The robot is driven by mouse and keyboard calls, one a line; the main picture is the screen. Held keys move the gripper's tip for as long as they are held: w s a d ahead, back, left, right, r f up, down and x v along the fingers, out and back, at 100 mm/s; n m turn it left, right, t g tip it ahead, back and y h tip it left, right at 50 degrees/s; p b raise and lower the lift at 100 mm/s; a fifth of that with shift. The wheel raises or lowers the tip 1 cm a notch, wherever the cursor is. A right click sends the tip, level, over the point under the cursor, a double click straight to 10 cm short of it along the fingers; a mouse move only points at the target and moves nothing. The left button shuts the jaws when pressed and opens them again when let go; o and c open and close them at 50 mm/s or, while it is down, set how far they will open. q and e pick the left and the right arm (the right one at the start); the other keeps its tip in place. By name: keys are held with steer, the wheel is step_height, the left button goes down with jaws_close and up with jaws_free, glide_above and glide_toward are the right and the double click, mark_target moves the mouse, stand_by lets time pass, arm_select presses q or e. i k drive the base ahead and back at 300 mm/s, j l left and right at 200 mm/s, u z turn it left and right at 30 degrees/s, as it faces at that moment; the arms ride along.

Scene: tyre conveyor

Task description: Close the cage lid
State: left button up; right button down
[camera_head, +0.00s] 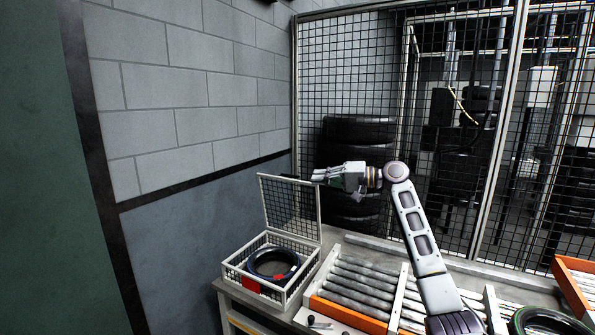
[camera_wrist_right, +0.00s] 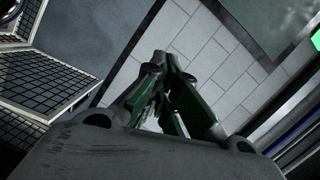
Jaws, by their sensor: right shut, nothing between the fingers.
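The cage (camera_head: 248,288) is a white-framed wire box on the bench at the lower middle of the head view. Its mesh lid (camera_head: 288,210) stands open, upright along the back right side of the box. A dark ring (camera_head: 253,264) with a red patch lies inside the cage. My right gripper (camera_head: 316,175) is shut and empty near the top right of the lid; whether it touches the lid I cannot tell. In the right wrist view, the shut green fingers (camera_wrist_right: 168,85) show in the middle and mesh panels (camera_wrist_right: 45,80) at the left. My left gripper is not in view.
A roller conveyor (camera_head: 365,283) with orange edges lies right of the cage. A tyre stack (camera_head: 355,135) stands behind a mesh fence (camera_head: 400,60). A grey block wall (camera_head: 185,90) is at the left. Another dark ring (camera_head: 545,322) lies at the lower right.

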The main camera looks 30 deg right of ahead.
mark_target(278, 177)
steer(key=i+l, duration=1.25)
